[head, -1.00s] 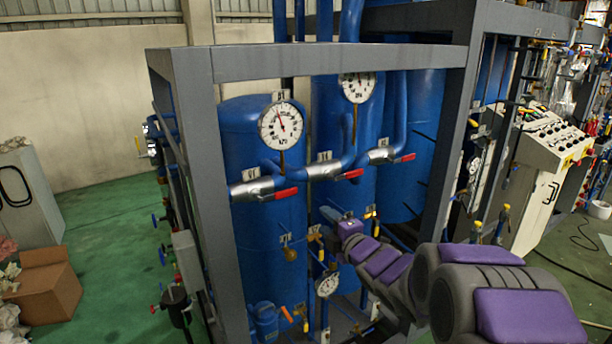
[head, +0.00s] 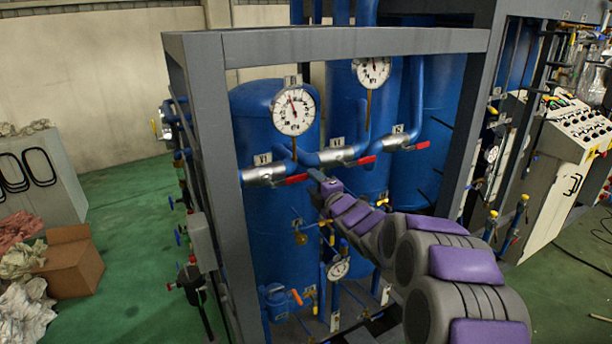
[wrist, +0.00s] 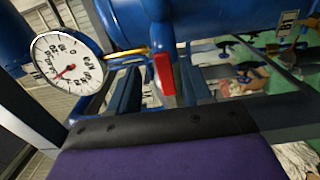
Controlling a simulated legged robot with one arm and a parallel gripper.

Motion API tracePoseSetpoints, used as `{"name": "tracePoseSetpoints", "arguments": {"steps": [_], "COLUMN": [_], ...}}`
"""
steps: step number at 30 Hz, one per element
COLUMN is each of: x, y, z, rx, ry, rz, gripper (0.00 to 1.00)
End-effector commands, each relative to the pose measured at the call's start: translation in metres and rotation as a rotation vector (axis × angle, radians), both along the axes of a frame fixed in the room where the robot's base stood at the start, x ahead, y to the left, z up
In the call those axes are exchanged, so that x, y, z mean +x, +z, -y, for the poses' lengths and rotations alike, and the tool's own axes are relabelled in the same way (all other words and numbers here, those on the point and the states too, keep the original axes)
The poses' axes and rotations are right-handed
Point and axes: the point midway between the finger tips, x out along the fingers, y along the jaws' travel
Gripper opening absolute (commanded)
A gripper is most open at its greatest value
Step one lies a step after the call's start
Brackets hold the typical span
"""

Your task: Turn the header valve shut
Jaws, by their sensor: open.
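Three silver valves with red lever handles sit on the blue header pipe inside the grey frame in the head view: a left valve (head: 262,174), a middle valve (head: 335,156) and a right valve (head: 397,142). All three red levers point to the right, roughly along the pipe. I cannot tell which one the task means. My gripper (head: 316,177) is open, just below the pipe between the left and middle valves, near the left lever's tip. In the wrist view, a red lever (wrist: 163,73) shows beyond my purple and black gripper body. Contact is not visible.
Two round gauges, the left gauge (head: 293,112) and the right gauge (head: 373,71), stand above the pipe. The grey frame's left post (head: 213,150) and top beam (head: 350,42) border the work space. Blue tanks (head: 275,215) stand close behind the valves.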

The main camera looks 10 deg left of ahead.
Motion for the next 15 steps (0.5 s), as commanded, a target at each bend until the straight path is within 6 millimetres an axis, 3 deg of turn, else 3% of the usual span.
{"name": "tracePoseSetpoints", "arguments": {"steps": [3, 6, 15], "x": [0.013, 0.023, 0.046], "y": [-0.002, -0.002, 0.001], "z": [-0.023, -0.029, -0.016], "rx": [-0.008, -0.008, 0.011], "ry": [0.007, 0.006, 0.001], "rz": [-0.002, -0.002, -0.003], "gripper": [0.49, 0.49, 0.49]}}
